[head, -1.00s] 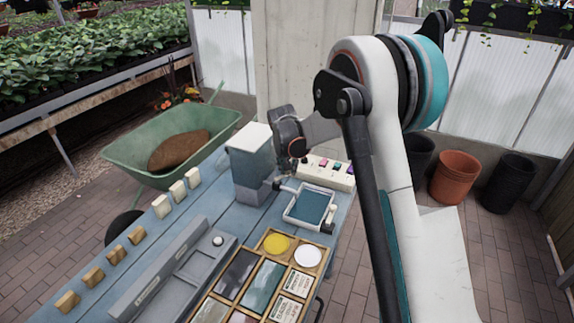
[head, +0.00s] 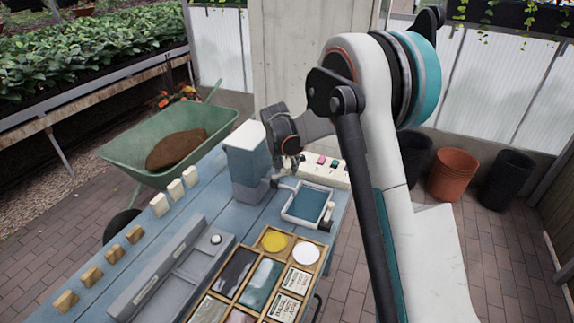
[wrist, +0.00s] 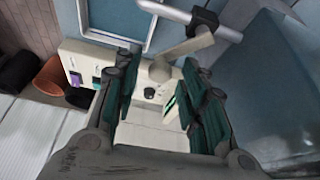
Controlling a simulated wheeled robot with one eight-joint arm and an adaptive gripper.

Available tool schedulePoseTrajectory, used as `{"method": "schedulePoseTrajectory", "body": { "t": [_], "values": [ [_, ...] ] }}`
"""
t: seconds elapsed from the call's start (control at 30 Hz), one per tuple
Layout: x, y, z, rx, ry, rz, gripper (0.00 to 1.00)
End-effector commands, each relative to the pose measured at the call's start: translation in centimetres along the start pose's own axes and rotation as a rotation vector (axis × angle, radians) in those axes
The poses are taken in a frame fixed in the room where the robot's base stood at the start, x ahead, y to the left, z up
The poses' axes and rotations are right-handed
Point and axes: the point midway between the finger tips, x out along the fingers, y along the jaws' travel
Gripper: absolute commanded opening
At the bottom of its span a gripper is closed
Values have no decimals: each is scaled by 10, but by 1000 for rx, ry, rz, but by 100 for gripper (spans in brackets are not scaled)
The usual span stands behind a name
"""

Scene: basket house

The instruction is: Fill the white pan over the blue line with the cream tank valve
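The grey-blue tank (head: 247,165) stands on the blue bench, and the white-rimmed pan (head: 331,212) with a blue-grey inside sits at its right. The pan's rim shows at the top of the wrist view (wrist: 148,28). The cream valve lever (wrist: 189,47) juts from the grey outlet pipe beside the tank (wrist: 275,85). My gripper (wrist: 162,68) is open, its dark green pads spread on either side of the lever's rounded end. I cannot tell whether they touch it. In the head view my gripper (head: 291,165) hangs at the tank's right side, hiding the valve. I cannot make out the blue line.
A cream panel with coloured buttons (head: 333,172) lies behind the pan, under my fingers in the wrist view. A wooden tray of paints and cards (head: 262,275) and a grey trough (head: 170,277) fill the near bench. A green wheelbarrow (head: 140,165) stands left, pots (head: 453,173) right.

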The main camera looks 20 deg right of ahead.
Motion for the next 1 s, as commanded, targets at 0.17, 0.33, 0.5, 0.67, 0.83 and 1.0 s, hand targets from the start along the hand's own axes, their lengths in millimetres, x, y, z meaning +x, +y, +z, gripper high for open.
{"method": "schedulePoseTrajectory", "body": {
  "t": [0.17, 0.33, 0.5, 0.67, 0.83, 1.0],
  "values": [
    [0, 0, 0, 0, 0, 0, 42],
    [-2, 0, 0, 0, -1, 0, 42],
    [-22, 0, 0, -1, -1, 0, 42],
    [-55, 0, 0, -1, -1, 0, 42],
    [-88, 0, 1, -2, -1, 0, 42],
    [-110, 0, 0, 0, -1, 0, 42]
  ]
}}
